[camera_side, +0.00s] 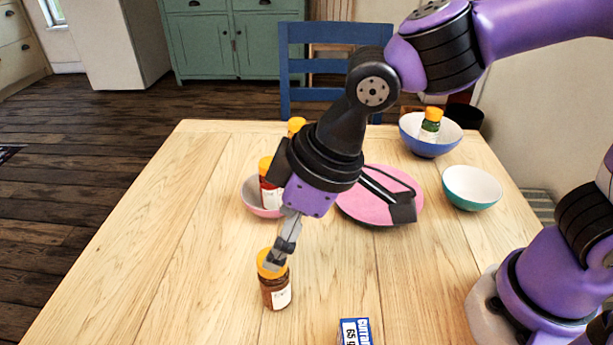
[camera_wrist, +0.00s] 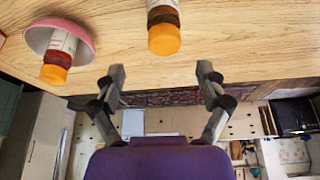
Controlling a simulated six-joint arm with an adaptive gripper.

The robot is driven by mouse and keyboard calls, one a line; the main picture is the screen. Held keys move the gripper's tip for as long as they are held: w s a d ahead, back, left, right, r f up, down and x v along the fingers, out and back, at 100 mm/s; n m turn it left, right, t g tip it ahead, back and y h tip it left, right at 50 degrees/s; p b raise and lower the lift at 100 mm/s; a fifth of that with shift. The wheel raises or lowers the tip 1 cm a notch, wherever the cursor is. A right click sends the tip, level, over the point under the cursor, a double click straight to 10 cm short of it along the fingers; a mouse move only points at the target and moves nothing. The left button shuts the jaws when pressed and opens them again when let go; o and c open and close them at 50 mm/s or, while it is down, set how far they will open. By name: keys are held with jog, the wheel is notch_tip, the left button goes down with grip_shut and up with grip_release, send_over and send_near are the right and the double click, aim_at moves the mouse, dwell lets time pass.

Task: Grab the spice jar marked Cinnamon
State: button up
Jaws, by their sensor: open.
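A spice jar (camera_side: 276,292) with an orange lid, brown contents and a white label stands upright on the table in the side view. Its label is too small to read, so I cannot tell if it says Cinnamon. My gripper (camera_side: 280,258) is open and its fingertips overlap the lid in the side view. Whether they touch it I cannot tell. In the wrist view, the same jar (camera_wrist: 163,30) appears between and beyond the open fingertips of my gripper (camera_wrist: 160,70), with nothing held.
A pink bowl (camera_side: 250,199) holds a red-filled jar (camera_side: 267,190). Another orange-lidded jar (camera_side: 296,125) is mostly hidden behind my arm. A blue bowl (camera_side: 416,146) holds a green-filled jar (camera_side: 430,124). A pink plate (camera_side: 372,216), teal bowl (camera_side: 470,194) and small box (camera_side: 355,331) also stand here.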

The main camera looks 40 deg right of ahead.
aim_at(274, 281)
jog(key=x, duration=0.7)
jog(key=shift+s+a+f, duration=0.2)
jog(key=shift+f, duration=0.25)
jog(key=c, duration=1.3)
